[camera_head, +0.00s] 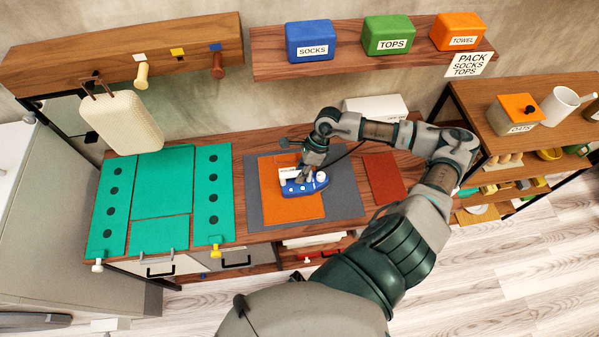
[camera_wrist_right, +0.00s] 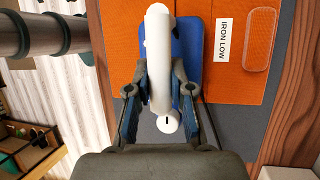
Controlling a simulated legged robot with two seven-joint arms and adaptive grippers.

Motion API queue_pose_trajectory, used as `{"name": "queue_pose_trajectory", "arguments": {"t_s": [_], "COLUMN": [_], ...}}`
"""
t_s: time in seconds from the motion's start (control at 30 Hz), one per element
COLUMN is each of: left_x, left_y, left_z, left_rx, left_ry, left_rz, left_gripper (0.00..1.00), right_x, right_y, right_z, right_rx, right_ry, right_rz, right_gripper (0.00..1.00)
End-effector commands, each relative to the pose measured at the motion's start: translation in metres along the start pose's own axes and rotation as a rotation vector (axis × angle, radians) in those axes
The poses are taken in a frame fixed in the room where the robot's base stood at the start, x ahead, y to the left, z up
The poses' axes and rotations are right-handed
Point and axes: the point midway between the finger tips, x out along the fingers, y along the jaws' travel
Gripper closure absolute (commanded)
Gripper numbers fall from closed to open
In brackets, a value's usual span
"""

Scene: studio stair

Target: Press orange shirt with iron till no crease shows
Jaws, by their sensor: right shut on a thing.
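The orange shirt (camera_head: 293,210) lies flat on a grey mat (camera_head: 343,190) on the wooden table. The blue iron (camera_head: 293,188) with a white handle is over the shirt's middle; it also shows in the wrist view (camera_wrist_right: 187,45). My right gripper (camera_head: 307,170) is above the iron, its fingers shut around the white handle (camera_wrist_right: 160,60). Contact between soleplate and cloth is hidden. A white tag reading "IRON LOW" (camera_wrist_right: 223,40) lies on the shirt (camera_wrist_right: 245,80), beside a raised rounded orange strip (camera_wrist_right: 258,40). My left gripper is out of view.
A teal folding board (camera_head: 160,190) lies to the left and a dark red cloth (camera_head: 384,178) to the right of the mat. A shelf (camera_head: 345,62) with blue, green and orange boxes hangs behind. A cream bag (camera_head: 122,125) hangs from a peg rail (camera_head: 120,55).

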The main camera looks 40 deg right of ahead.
Motion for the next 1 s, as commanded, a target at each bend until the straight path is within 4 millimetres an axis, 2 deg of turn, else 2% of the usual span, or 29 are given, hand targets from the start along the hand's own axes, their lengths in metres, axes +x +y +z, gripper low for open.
{"name": "queue_pose_trajectory", "arguments": {"t_s": [0.17,0.6,1.0], "left_x": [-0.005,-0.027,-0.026], "left_y": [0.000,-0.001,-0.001], "left_z": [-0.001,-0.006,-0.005], "left_rx": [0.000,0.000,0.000], "left_ry": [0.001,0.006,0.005], "left_rz": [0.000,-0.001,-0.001], "left_gripper": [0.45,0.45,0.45], "right_x": [-0.009,-0.046,-0.046], "right_y": [0.001,0.010,0.010], "right_z": [0.004,0.020,0.020], "right_rx": [-0.002,-0.001,-0.001], "right_ry": [-0.003,-0.003,-0.003], "right_rz": [-0.003,-0.003,-0.002], "right_gripper": [1.00,1.00,1.00]}}
